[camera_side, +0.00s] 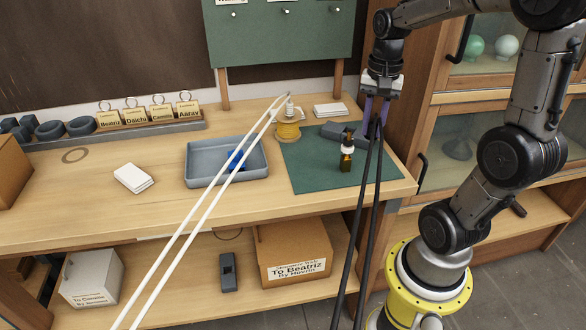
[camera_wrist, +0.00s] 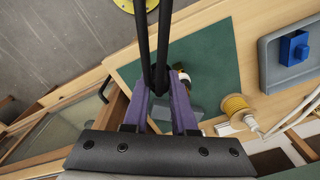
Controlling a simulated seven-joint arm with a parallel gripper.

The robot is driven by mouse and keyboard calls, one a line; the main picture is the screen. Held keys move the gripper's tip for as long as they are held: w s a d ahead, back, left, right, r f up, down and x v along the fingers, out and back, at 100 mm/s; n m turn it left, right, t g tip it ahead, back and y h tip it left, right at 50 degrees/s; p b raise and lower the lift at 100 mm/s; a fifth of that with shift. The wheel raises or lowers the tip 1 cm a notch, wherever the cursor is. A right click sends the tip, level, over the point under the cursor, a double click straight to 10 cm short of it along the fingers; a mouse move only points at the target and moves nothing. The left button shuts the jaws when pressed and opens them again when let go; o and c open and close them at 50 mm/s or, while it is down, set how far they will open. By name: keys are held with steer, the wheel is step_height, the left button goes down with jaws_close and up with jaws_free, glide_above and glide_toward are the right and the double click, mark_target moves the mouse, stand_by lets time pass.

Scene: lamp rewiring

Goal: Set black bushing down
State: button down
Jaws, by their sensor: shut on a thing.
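My gripper (camera_side: 376,114), with purple fingers, is held above the right end of the bench, near the right edge of the green mat (camera_side: 302,172). It is shut on a small black piece, the black bushing (camera_side: 377,124), from which two black cords (camera_side: 368,190) run down past the bench front. In the wrist view the fingers (camera_wrist: 162,92) close around the piece, and the cords run up the picture from it. The fingers hide most of the bushing. It is clear of the mat.
A dropper bottle (camera_side: 346,155) and a grey block (camera_side: 334,130) are on the mat. A yellow spool (camera_side: 288,130) and a grey tray (camera_side: 200,182) with a blue block (camera_side: 236,160) stand left. White cords (camera_side: 205,205) cross the tray. The mat's front left is clear.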

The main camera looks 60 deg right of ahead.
steer(key=w+a+n, duration=0.3)
steer(key=w+a, duration=0.3)
steer(key=w+d+f, duration=0.1)
steer(key=w+f, duration=0.2)
steer(key=w, duration=0.1)
steer(key=w+d+f, duration=0.1)
steer(key=w+f, duration=0.3)
steer(key=w+d+f, duration=0.1)
steer(key=w+f, duration=0.2)
steer(key=w, duration=0.2)
steer(key=shift+f, duration=0.15)
steer(key=shift+w+d+f, duration=0.1)
steer(key=shift+w+f, duration=0.25)
steer(key=shift+f, duration=1.55)
steer(key=shift+f, duration=0.1)
steer(key=c, duration=0.7)
jaws_free()
